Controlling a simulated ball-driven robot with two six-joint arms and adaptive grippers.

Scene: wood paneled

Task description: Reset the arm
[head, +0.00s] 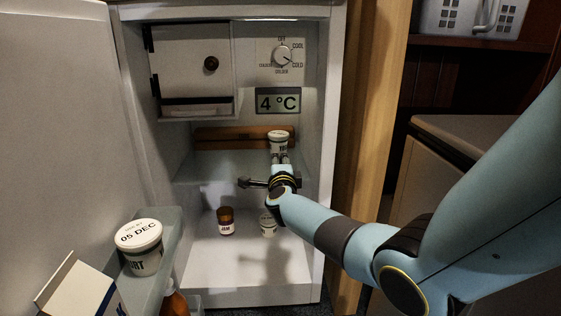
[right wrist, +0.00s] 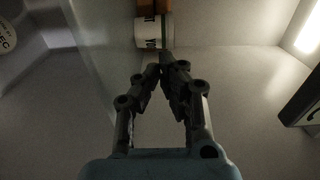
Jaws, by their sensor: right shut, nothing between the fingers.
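My right arm (head: 335,235) reaches from the right into the open fridge (head: 325,60) in the head view. My right gripper (head: 279,160) is at the upper shelf, just in front of a white tub (head: 278,141) with dark lettering. In the right wrist view the right gripper (right wrist: 167,68) is shut with its fingertips together and nothing between them. The white tub (right wrist: 150,32) is right beyond the fingertips there; I cannot tell whether they touch it. My left gripper is in neither view.
A jar (head: 226,222) and a white tub (head: 268,224) stand on the fridge floor. The open door at left holds a tub marked 05 DEC (head: 142,260), a carton (head: 80,288) and a brown bottle (head: 175,303). A wooden post (head: 362,120) borders the fridge's right side.

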